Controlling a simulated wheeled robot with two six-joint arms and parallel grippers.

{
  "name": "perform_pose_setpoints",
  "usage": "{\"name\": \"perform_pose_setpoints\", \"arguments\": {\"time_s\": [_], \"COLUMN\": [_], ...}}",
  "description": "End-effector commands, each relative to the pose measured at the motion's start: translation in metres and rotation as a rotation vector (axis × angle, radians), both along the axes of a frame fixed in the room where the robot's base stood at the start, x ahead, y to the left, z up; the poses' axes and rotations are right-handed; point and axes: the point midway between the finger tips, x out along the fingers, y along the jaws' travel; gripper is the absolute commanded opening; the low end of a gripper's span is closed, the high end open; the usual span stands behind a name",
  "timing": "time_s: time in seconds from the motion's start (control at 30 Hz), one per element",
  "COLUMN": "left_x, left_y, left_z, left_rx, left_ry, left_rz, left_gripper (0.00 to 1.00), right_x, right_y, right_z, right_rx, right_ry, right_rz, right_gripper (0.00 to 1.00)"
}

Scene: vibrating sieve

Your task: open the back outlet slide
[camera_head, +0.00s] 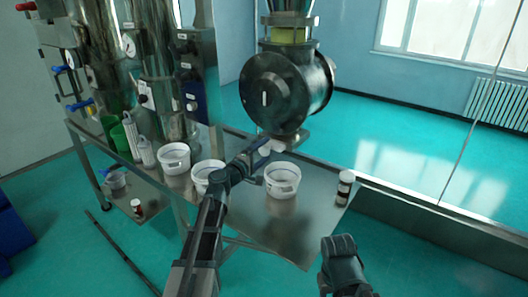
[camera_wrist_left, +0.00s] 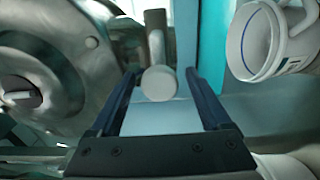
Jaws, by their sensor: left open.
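The back outlet slide shows as a pale round knob (camera_wrist_left: 158,84) on a short metal stem in the left wrist view. My left gripper (camera_wrist_left: 163,74) is open, with one dark finger on each side of the knob and gaps on both sides. In the head view my left gripper (camera_head: 258,152) is just below the sieve's metal drum (camera_head: 272,92), and the slide is largely hidden there. My right gripper (camera_head: 340,250) is low at the right, away from the machine; its fingers cannot be made out.
White tubs (camera_head: 282,180) stand on the metal table (camera_head: 290,235), one just right of my left gripper. A tub (camera_wrist_left: 268,40) shows at the upper right of the wrist view. A small jar (camera_head: 345,187) stands at the table's right edge. Steel vessels (camera_head: 150,50) stand at the left.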

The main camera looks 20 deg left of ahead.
Motion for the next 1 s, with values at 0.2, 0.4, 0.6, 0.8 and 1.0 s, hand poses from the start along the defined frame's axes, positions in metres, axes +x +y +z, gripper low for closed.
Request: {"name": "perform_pose_setpoints", "arguments": {"time_s": [0.2, 0.4, 0.6, 0.8, 1.0], "left_x": [0.0017, 0.0016, 0.0017, 0.0015, 0.0015], "left_y": [-0.0011, -0.0008, -0.0007, -0.0006, -0.0006], "left_z": [0.0, 0.0, 0.0, -0.0001, -0.0002], "left_rx": [0.0, 0.0, 0.0, 0.001, 0.001], "left_ry": [0.0, 0.0, 0.0, 0.0, 0.0], "left_rz": [0.0, 0.0, 0.0, 0.0, 0.0], "left_gripper": [0.81, 0.63, 0.27, 0.0, 0.0], "right_x": [0.0, 0.0, 0.0, 0.0, 0.0], "right_y": [0.0, 0.0, 0.0, 0.0, 0.0], "right_z": [0.0, 0.0, 0.0, 0.0, -0.0001], "right_rx": [0.0, 0.0, 0.0, 0.0, 0.0], "right_ry": [0.0, 0.0, 0.0, 0.0, 0.0], "right_rz": [0.0, 0.0, 0.0, 0.0, 0.0], "right_gripper": [0.5, 0.5, 0.5, 0.5, 0.5]}}
